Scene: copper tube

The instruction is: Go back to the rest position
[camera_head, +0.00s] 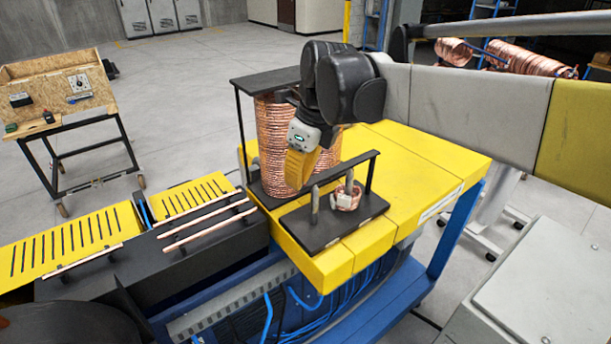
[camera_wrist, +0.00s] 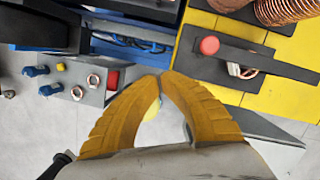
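My gripper (camera_head: 297,178) hangs from the dark wrist of my arm, in front of a tall copper coil (camera_head: 273,130) as seen in the head view. In the wrist view its two yellow fingers (camera_wrist: 160,77) meet at the tips, with nothing visible between them. The tall coil stands in a black frame on the yellow table and shows partly at the top right of the wrist view (camera_wrist: 283,9). A small copper coil (camera_head: 348,196) sits by a black stand on the table's front part. Straight copper tubes (camera_head: 205,216) lie across the slotted machine at the left.
The yellow table (camera_head: 425,175) has bare room at the right. A grey cabinet (camera_head: 550,285) stands at front right. A wooden-topped stand (camera_head: 55,95) is far left.

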